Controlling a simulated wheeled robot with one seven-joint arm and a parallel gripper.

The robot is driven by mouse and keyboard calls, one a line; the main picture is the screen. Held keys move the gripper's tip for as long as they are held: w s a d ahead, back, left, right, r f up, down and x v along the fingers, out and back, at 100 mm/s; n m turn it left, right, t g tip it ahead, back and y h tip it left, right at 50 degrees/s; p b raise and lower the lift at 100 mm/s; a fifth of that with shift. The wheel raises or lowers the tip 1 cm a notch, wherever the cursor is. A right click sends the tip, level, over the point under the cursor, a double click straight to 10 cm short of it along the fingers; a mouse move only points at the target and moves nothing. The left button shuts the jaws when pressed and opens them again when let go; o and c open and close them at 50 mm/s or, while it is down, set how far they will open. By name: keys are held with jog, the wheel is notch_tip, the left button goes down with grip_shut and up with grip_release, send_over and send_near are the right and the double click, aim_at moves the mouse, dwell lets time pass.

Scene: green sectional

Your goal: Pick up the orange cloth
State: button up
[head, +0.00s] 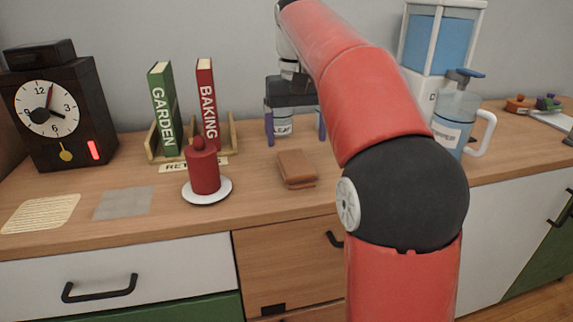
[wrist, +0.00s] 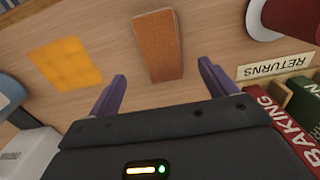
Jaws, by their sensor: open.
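The orange cloth (wrist: 65,65) is a flat, bright yellow-orange square on the wooden counter, at the upper left in the wrist view. In the head view it does not show; my arm covers part of the counter. My gripper (head: 295,130) is open, its purple fingers pointing down above the rear of the counter. In the wrist view my gripper (wrist: 162,75) has nothing between its fingers. The cloth lies off to the left of the fingers there, apart from them.
A brown wallet-like item (head: 297,168) lies in front of my gripper; it also shows in the wrist view (wrist: 157,45). A red candle (head: 203,168) on a white dish and a book rack (head: 233,135) stand left. A blue pitcher (head: 455,115) stands right. Grey (head: 123,203) and beige (head: 40,213) cloths lie front left.

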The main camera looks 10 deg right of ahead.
aim_at(296, 162)
jog(key=f, duration=0.1)
jog(key=f+b, duration=0.1)
jog(key=f, duration=0.2)
jog(key=shift+s+a+f, duration=0.15)
jog(key=shift+s+f, duration=0.1)
jog(key=shift+s, duration=0.15)
jog(key=shift+f, duration=0.55)
jog(key=c, duration=1.1)
